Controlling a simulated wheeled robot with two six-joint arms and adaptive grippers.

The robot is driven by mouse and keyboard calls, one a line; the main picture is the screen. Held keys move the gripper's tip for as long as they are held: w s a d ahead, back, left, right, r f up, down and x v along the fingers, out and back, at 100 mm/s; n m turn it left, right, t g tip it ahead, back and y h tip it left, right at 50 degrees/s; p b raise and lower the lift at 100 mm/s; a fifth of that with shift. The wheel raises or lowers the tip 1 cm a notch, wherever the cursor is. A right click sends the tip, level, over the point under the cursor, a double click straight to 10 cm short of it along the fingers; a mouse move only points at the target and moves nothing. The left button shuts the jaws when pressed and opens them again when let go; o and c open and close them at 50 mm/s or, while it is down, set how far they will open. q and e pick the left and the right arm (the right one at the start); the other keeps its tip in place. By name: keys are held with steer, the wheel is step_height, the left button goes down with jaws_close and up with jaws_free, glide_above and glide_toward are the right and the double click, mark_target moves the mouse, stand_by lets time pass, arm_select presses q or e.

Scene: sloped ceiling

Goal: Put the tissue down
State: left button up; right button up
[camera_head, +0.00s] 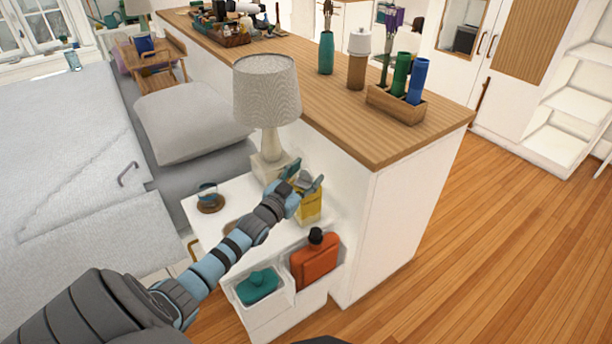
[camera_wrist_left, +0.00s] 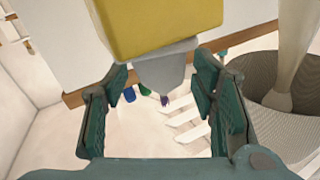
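A yellow tissue box (camera_head: 311,209) stands on the white nightstand (camera_head: 235,187), close to the side of the wood-topped counter. My left gripper (camera_head: 300,184) is at the top of the box and hides part of it. In the left wrist view the yellow box (camera_wrist_left: 160,25) fills the top, with a grey tissue (camera_wrist_left: 165,72) sticking out of it. The two teal fingers of the left gripper (camera_wrist_left: 161,85) are spread apart on either side of the tissue, with a gap between them. My right gripper does not show.
A lamp (camera_head: 267,92) stands just behind the gripper. An orange bottle (camera_head: 314,262) and a teal item (camera_head: 258,285) sit in the nightstand's front bins. A small round object (camera_head: 209,198) is at left. The counter (camera_head: 330,100) rises at right; a bed (camera_head: 70,170) lies left.

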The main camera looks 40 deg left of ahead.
arm_select(q)
steer(key=shift+r, duration=0.25)
steer(key=s+p, duration=0.2)
steer(key=p, duration=0.1)
steer(key=s+p, duration=0.1)
steer(key=p, duration=0.1)
steer(key=shift+s+d+r, duration=0.15)
steer(key=shift+s+r, duration=0.1)
steer(key=shift+s, duration=0.15)
steer(key=p, duration=0.3)
glide_toward(306, 172)
steer(key=s, duration=0.2)
steer(key=shift+s+d+f, duration=0.1)
steer(key=shift+d+f, duration=0.05)
steer(key=shift+f, duration=0.15)
